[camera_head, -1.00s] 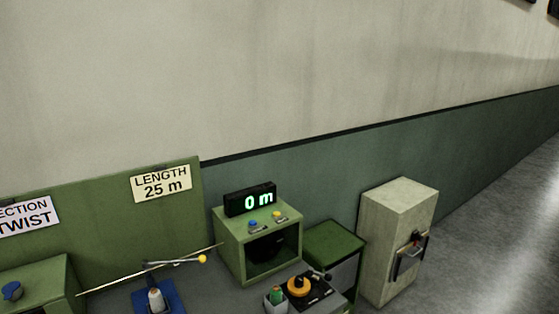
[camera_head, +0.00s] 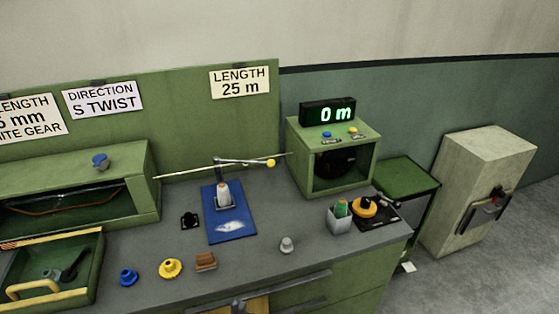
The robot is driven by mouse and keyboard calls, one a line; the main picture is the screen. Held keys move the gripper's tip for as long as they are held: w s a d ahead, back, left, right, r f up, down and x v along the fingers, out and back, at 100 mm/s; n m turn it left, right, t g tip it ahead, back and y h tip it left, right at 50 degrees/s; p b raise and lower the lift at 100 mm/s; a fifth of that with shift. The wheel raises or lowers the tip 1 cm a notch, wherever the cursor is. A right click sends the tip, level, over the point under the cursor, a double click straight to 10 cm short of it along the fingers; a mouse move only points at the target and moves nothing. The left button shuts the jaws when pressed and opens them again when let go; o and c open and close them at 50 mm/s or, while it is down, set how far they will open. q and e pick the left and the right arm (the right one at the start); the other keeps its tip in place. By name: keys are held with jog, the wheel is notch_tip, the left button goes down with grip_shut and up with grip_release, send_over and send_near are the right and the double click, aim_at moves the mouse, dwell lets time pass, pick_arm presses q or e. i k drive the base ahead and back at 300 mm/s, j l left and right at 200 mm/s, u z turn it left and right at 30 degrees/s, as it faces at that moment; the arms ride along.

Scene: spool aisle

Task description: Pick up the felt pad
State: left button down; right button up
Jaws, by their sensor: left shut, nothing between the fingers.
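I cannot tell for sure which thing is the felt pad. A flat blue mat (camera_head: 243,236) lies on the grey bench, with a pale patch on its front part and a white spool (camera_head: 223,194) standing at its back. A small dark square piece (camera_head: 189,220) lies just left of the mat. A brown block (camera_head: 206,261) sits in front of the mat, near the bench's front edge. Neither of my grippers can be made out in the head view.
A blue knob (camera_head: 128,277), a yellow spool (camera_head: 170,268) and a grey piece (camera_head: 287,245) stand along the bench front. A green tray (camera_head: 88,240) is at left. A thin rod (camera_head: 190,170) crosses behind the mat. A green display box (camera_head: 310,180) stands right.

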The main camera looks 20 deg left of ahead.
aim_at(205, 261)
jog(key=u, duration=1.1)
